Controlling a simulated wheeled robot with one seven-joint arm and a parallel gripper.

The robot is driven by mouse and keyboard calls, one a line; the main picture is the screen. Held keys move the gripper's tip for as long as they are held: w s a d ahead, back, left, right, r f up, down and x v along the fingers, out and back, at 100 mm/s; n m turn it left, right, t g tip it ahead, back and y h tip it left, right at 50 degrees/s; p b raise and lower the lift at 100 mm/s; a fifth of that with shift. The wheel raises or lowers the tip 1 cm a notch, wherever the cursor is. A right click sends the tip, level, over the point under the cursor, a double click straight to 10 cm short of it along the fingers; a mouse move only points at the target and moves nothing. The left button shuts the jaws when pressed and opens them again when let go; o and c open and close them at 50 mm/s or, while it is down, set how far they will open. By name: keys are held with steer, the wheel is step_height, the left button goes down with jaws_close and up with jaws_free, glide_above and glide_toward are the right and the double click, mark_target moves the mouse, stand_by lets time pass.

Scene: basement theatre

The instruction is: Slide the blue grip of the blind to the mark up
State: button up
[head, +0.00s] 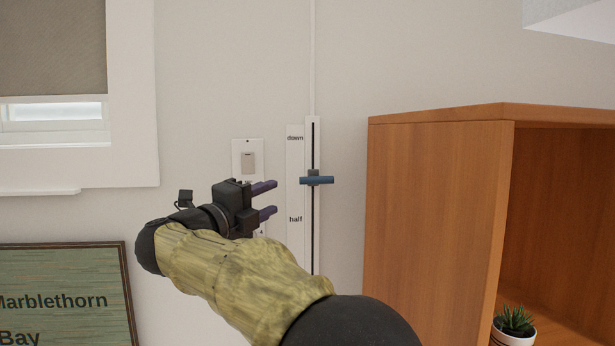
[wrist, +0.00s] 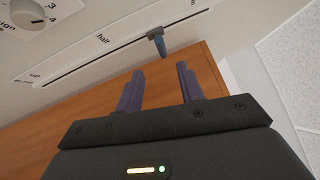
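The blue grip (head: 317,180) is a short bar on a dark vertical slot in a white track (head: 312,150) on the wall. It sits about midway between the labels "down" above and "half" below. In the wrist view the grip (wrist: 157,40) lies just beyond my fingertips, between them sideways and apart from them. The mark "up" (wrist: 35,76) shows at the far left there; my arm hides it in the head view. My gripper (head: 270,200) is open and empty, left of the grip, its purple fingers (wrist: 160,72) spread. The grey blind (head: 52,45) covers the window's upper part.
A wooden shelf unit (head: 440,200) stands close to the right of the track, with a potted plant (head: 515,325) inside. A wall switch (head: 248,160) is behind my gripper. A framed picture (head: 65,290) hangs at lower left. A dial (wrist: 28,14) shows in the wrist view.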

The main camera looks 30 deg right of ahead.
mark_target(304, 181)
steer(key=p+x, duration=0.6)
steer(key=x, duration=0.7)
steer(key=shift+w+d, duration=0.25)
steer(key=shift+d, duration=0.1)
steer(key=shift+c, duration=0.5)
jaws_close()
